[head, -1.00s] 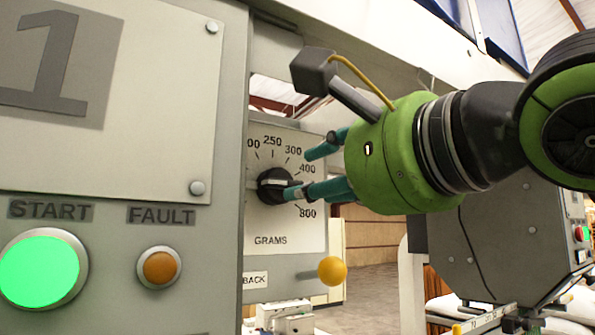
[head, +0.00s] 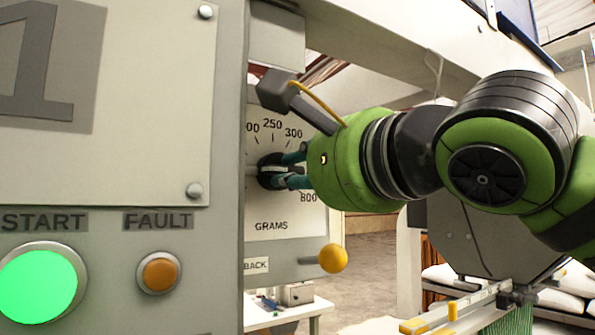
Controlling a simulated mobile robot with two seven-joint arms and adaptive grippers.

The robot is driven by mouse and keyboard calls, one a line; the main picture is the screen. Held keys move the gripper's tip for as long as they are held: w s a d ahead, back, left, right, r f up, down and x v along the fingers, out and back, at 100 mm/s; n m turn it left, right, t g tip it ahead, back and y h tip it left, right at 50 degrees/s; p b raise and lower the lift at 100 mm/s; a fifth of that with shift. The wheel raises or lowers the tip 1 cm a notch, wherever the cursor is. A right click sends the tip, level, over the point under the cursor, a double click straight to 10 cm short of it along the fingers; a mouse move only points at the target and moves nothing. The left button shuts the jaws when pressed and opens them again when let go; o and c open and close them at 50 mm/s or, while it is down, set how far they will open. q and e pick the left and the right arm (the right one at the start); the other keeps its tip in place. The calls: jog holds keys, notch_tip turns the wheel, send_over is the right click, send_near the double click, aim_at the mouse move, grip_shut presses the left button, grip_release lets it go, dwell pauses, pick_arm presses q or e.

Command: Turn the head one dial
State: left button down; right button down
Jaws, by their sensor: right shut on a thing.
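The dial (head: 267,171) is a black round knob on a white plate (head: 265,225) marked in grams, with 250, 300 and 800 readable. My right gripper (head: 285,172), on a green and black arm from the right, is shut on the dial, one teal finger above and one below. The fingers and green wrist hide the dial's right part and some of the numbers. The dial's pointer setting cannot be read clearly. My left gripper is not in view.
A grey panel marked 1 (head: 100,110) fills the left, with a lit green START button (head: 40,285) and an orange FAULT button (head: 159,272). A yellow ball knob (head: 333,258) sticks out below the dial plate. A grey beam (head: 400,45) runs overhead.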

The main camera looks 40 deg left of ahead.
jog(key=shift+f, duration=0.1)
jog(key=m+b, duration=0.3)
jog(key=m, duration=0.3)
jog(key=m+b, duration=0.3)
jog(key=m, duration=0.3)
jog(key=m+b, duration=0.4)
jog(key=m, duration=0.1)
jog(key=shift+s+a+m, duration=0.1)
jog(key=shift+s+m, duration=0.3)
jog(key=m, duration=0.2)
jog(key=m+b, duration=0.1)
jog(key=m, duration=0.2)
jog(key=shift+r+m, duration=0.35)
jog(key=shift+m, duration=0.35)
jog(key=c, duration=1.2)
grip_release()
jog(key=shift+o, duration=0.3)
